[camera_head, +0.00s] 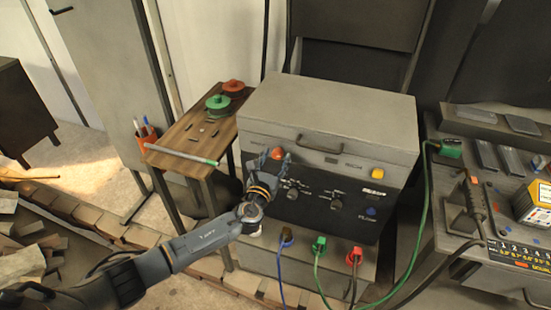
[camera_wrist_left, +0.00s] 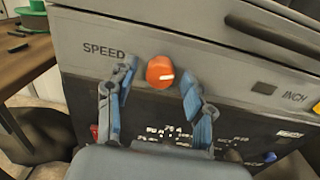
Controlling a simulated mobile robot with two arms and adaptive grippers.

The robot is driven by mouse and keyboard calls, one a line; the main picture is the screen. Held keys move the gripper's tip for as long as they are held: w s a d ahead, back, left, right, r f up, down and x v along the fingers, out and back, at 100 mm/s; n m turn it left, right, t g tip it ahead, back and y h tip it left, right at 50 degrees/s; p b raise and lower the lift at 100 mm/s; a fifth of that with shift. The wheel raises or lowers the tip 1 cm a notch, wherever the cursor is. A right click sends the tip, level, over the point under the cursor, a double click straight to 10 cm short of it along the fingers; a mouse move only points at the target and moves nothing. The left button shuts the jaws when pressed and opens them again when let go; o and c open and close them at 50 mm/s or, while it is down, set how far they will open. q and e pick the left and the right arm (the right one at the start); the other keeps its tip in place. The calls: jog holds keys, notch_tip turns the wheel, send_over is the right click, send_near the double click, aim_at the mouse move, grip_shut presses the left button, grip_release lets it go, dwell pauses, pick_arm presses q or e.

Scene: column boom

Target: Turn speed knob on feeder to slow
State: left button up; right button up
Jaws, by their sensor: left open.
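The feeder (camera_head: 325,115) is a grey box with a black front panel. Its speed knob (camera_wrist_left: 160,72) is orange-red with a white pointer mark and sits right of the word SPEED in the left wrist view. The mark points to the right. In the head view the knob (camera_head: 277,153) shows just beside my left gripper (camera_head: 268,160). In the left wrist view my left gripper (camera_wrist_left: 157,88) is open, with its blue-padded fingers on either side of the knob and apart from it. My right gripper is not in view.
A yellow button (camera_head: 377,173) sits on the feeder's right side, near INCH. A wooden side table (camera_head: 190,135) with red and green spools stands left. Blue, green and red cable plugs sit on the ledge below. A grey bench (camera_head: 460,240) stands right.

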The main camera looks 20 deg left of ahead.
pick_arm(q)
grip_shut()
